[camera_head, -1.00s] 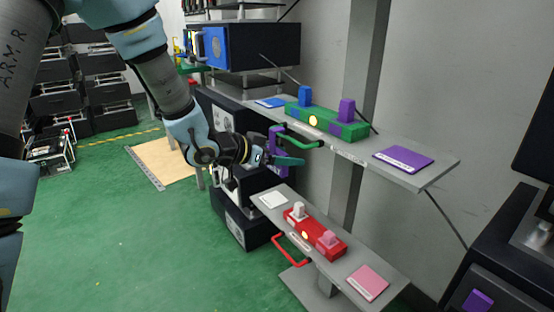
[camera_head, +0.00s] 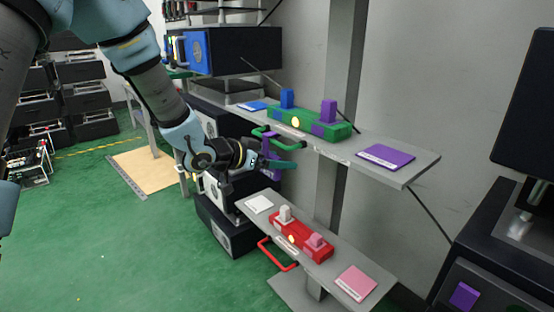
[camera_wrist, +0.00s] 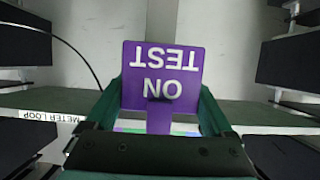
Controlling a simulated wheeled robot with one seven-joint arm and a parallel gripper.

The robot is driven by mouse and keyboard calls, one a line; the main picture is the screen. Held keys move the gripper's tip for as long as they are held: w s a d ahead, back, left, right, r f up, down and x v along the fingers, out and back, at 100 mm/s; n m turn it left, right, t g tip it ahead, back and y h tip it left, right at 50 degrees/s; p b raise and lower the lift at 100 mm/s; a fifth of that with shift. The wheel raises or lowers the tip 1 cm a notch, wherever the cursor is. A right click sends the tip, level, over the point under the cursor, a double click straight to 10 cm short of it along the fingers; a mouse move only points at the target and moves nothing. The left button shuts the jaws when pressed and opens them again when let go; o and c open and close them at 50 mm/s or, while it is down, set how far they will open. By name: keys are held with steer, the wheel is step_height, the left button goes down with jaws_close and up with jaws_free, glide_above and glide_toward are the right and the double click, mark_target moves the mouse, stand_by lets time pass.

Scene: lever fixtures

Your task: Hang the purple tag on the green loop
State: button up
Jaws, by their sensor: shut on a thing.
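The purple tag (camera_head: 267,147) is held upright in my gripper (camera_head: 270,161), in front of the upper shelf's edge. In the wrist view the tag (camera_wrist: 135,65) faces the camera with upside-down "ON TEST" lettering, between the teal fingers of my gripper (camera_wrist: 160,108). The green loop (camera_head: 262,130) sticks out from the upper shelf's front edge, beside the tag's upper end, and is partly hidden behind it. I cannot tell whether the tag touches the loop or is on it. In the wrist view the loop cannot be made out behind the tag.
The upper shelf (camera_head: 408,172) carries a green block (camera_head: 328,135) with blue and purple knobs, and a purple plate (camera_head: 384,156). The lower shelf (camera_head: 322,281) has a red block (camera_head: 301,237) and a red loop (camera_head: 277,262).

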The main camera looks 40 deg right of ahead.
steer(key=o, duration=1.1)
steer(key=p+v, duration=0.1)
steer(key=v, duration=0.9)
steer(key=shift+a+r, duration=0.1)
steer(key=shift+a, duration=0.3)
steer(key=w+a+f+n+t+y, duration=0.1)
steer(key=w+a+n+t+y, duration=0.15)
steer(key=w+a, duration=0.4)
steer(key=w+a+f+n+t+y, duration=0.1)
steer(key=w+a+n+t+y, duration=0.2)
steer(key=a, duration=0.6)
steer(key=w+a+f+n+t+y, duration=0.25)
steer(key=w+a+n, duration=0.2)
steer(key=a, duration=0.35)
steer(key=s+a+n+g+y, duration=0.1)
steer(key=s+a+n+y, duration=0.1)
steer(key=a, duration=0.5)
steer(key=s+a+n+g+y, duration=0.2)
steer(key=a+y, duration=0.1)
steer(key=a, duration=0.3)
steer(key=s+a+n+g, duration=0.2)
steer(key=s+a+n, duration=0.1)
steer(key=s+a, duration=0.2)
steer(key=shift+g, duration=0.3)
steer(key=r+p, duration=0.5)
steer(key=s+r+p, duration=0.1)
steer(key=r+p, duration=1)
steer(key=shift+s, duration=0.2)
